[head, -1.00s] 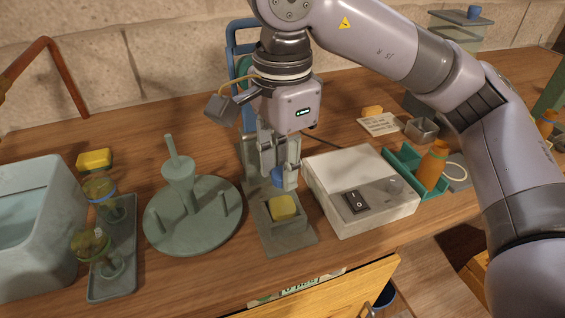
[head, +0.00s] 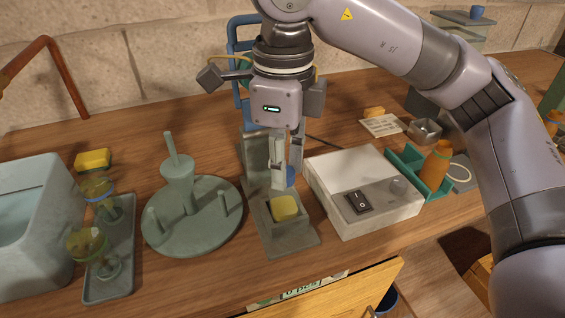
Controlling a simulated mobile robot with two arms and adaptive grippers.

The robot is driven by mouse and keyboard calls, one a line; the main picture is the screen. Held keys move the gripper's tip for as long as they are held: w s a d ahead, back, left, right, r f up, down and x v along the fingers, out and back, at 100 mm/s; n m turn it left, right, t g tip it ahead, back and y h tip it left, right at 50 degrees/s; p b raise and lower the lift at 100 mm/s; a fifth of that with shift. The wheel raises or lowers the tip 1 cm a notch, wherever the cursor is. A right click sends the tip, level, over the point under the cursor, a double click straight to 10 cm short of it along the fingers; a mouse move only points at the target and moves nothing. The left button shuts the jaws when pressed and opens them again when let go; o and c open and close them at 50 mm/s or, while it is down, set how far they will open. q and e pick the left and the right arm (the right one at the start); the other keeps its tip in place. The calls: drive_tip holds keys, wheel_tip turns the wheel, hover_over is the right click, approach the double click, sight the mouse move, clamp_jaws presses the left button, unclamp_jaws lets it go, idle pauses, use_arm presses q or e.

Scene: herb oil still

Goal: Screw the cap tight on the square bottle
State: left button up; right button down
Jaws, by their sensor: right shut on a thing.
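My right gripper (head: 286,178) points straight down over the grey fixture (head: 288,243) in the middle of the table. My left gripper is not in view.
A white switch box (head: 362,190) stands close right of the fixture. A green round stand with pegs (head: 192,215) is close on the left. A tray (head: 109,270) with glass vessels and a pale basin (head: 30,235) stand farther left. An orange bottle (head: 436,165) is on the right.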

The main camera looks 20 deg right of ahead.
drive_tip(key=shift+d+m, duration=0.1)
drive_tip(key=shift+m, duration=0.8)
drive_tip(key=shift+m+b, duration=0.3)
drive_tip(key=shift+m, duration=2.4)
drive_tip(key=shift+f+m+b, duration=0.1)
drive_tip(key=shift+m+b, duration=0.25)
drive_tip(key=shift+m, duration=0.35)
drive_tip(key=c, duration=1.3)
unclamp_jaws()
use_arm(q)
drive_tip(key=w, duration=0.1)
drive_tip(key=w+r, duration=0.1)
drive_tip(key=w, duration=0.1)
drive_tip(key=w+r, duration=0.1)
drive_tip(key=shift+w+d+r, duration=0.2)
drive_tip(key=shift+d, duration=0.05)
